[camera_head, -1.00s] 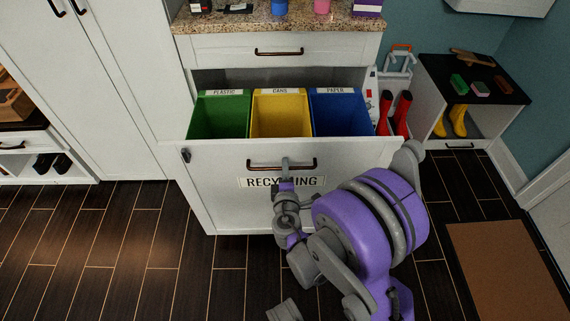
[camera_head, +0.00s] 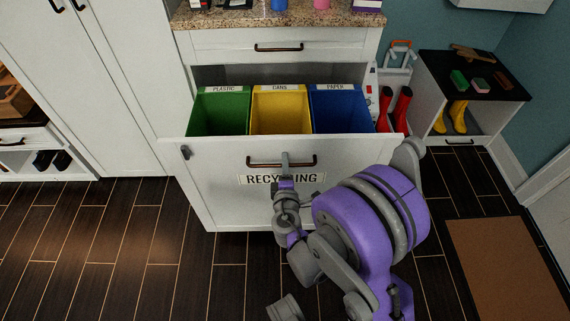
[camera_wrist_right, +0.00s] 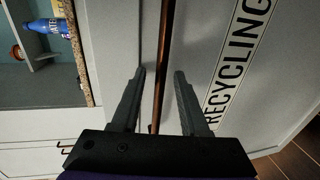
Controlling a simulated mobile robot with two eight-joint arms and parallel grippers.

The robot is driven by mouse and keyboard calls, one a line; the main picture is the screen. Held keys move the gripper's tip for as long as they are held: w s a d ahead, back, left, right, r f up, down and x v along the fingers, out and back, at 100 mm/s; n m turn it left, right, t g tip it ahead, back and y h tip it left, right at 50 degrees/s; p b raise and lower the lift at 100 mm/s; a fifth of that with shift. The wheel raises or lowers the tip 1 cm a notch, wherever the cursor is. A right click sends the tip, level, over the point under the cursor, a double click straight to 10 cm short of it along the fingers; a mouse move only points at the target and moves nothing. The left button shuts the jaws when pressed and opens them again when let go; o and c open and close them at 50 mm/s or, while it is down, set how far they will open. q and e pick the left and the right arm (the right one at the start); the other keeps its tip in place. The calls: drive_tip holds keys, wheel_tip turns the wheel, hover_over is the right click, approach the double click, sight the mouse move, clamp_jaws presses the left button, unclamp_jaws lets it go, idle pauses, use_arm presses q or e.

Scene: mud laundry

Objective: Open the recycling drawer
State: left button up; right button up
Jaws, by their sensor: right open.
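The white recycling drawer (camera_head: 230,200) stands pulled out from the cabinet. Green, yellow and blue bins labelled PLASTIC, CANS and PAPER show inside it. Its dark copper bar handle (camera_head: 300,163) is on the front panel above the RECYCLING label (camera_head: 305,179), which is partly hidden by my arm. My right gripper (camera_head: 285,160) is at the handle's middle. In the right wrist view the handle (camera_wrist_right: 165,50) runs between the two open fingers of the gripper (camera_wrist_right: 160,90), with gaps visible on both sides. My left gripper is not in view.
A closed upper drawer (camera_head: 230,50) sits under the granite counter (camera_head: 230,18). Red boots (camera_head: 402,108) stand right of the drawer, beside a bench (camera_head: 465,88) with yellow boots. A brown mat (camera_head: 505,265) lies at right. The dark floor (camera_head: 130,250) at left is clear.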

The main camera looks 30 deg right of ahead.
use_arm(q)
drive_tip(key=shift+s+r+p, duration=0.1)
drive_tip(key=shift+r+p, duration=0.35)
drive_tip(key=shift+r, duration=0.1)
use_arm(e)
drive_tip(key=v, duration=1)
drive_tip(key=shift+s, duration=0.25)
drive_tip(key=s+d+f+m+g+y, duration=0.1)
drive_tip(key=s+f+m+g+y, duration=0.15)
drive_tip(key=s+m+g, duration=0.4)
drive_tip(key=s+a+r+m+g+y, duration=0.2)
drive_tip(key=s+a+r+m+y, duration=0.1)
drive_tip(key=s+a+m+y, duration=0.4)
use_arm(q)
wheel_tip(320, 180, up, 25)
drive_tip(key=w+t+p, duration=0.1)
drive_tip(key=p, duration=2.1)
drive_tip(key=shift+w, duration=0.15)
use_arm(e)
wheel_tip(320, 180, up, 24)
drive_tip(key=a+n+h, duration=0.1)
drive_tip(key=n, duration=0.1)
drive_tip(key=shift+w+t, duration=0.3)
drive_tip(key=shift+t, duration=0.05)
